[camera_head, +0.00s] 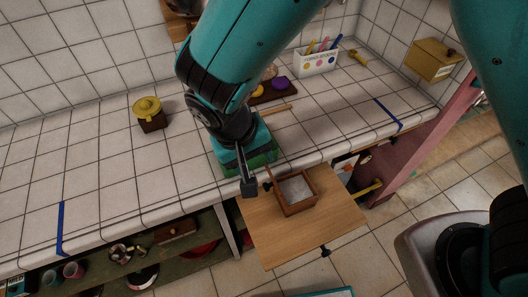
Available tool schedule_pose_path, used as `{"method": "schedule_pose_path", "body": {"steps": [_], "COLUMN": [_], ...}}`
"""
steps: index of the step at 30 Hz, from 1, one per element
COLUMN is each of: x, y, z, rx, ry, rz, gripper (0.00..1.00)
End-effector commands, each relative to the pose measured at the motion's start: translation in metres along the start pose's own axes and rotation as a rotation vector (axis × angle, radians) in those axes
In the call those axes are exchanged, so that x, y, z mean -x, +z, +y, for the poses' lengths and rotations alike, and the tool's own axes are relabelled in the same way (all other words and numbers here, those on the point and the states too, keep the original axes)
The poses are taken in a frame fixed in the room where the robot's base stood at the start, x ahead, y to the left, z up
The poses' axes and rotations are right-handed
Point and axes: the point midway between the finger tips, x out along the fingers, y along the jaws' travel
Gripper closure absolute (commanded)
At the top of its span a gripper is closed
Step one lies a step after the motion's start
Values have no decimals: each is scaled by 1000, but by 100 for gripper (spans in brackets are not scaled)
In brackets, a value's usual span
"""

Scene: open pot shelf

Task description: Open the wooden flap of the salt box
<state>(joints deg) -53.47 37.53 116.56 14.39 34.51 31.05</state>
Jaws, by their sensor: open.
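The salt box (297,208) is a small brown wooden box on a pull-out wooden board. Its top is uncovered and white salt (296,188) shows inside. A thin wooden piece (270,176) stands up along its left edge; it looks like the flap seen nearly edge-on, tilted up. My gripper (249,187) points down just left of the box and this piece, with a small gap in the picture. Its jaws are open, though they overlap from this side and the space between them is hidden. Nothing shows held in it.
A green and teal block (262,158) lies behind my gripper at the counter edge. A white holder (316,62) with utensils stands at the back. A yellow box (430,58) hangs on the right wall.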

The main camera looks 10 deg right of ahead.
Motion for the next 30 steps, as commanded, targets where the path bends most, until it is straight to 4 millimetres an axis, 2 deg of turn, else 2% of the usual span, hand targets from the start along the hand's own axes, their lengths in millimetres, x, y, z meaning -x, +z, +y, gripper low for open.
{"method": "schedule_pose_path", "body": {"steps": [9, 15, 21, 30], "x": [-72, -106, -123, -126], "y": [2, 1, 0, 0], "z": [2, 1, 0, 0], "rx": [2, 1, 2, 2], "ry": [3, 1, -2, -2], "rz": [-7, -4, -1, 0], "gripper": [47, 47, 47, 47]}}
